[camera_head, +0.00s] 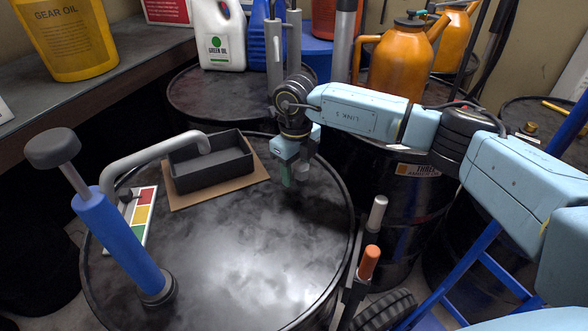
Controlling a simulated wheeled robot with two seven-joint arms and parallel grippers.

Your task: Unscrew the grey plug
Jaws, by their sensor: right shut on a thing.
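My right gripper (290,175) reaches down over the far right part of the near black drum's top (240,250), pointing downward. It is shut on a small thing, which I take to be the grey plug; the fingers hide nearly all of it. I cannot make out how the plug sits in the drum's top. My left gripper is not in view.
A blue hand pump (125,240) with a curved grey spout stands on the drum's left side. A black tray (210,165) lies on cardboard beside a coloured card (140,220). Orange-tipped (369,262) and grey-tipped handles stand at the right rim. The front drum top is clear.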

